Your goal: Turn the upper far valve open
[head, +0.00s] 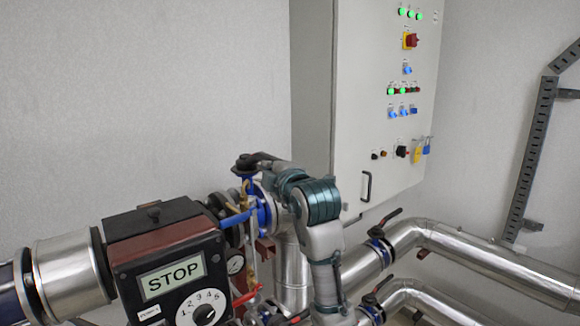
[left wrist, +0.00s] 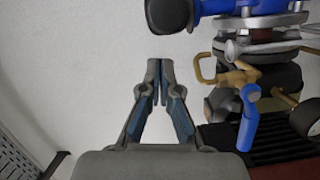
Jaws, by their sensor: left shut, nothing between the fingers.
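My left gripper (left wrist: 160,78) shows in the left wrist view, empty, its fingertips together against the grey wall. A blue valve part with a black end (left wrist: 168,14) lies above and to its right there, apart from the fingers. In the head view a black handle (head: 246,163) stands above a blue flange. My arm with teal bands is just right of it and covers part of that flange; the fingers cannot be made out there. Two more valves with black levers sit on the right pipes, one higher (head: 381,243) and one lower (head: 372,303). I cannot tell which is the upper far valve.
A brass fitting (left wrist: 236,78) with a blue lever (left wrist: 249,120) is right of my fingers. A box marked STOP (head: 172,278) stands front left. A grey cabinet (head: 350,90) stands behind. Silver pipes (head: 490,258) run right. The wall side left of my fingers is clear.

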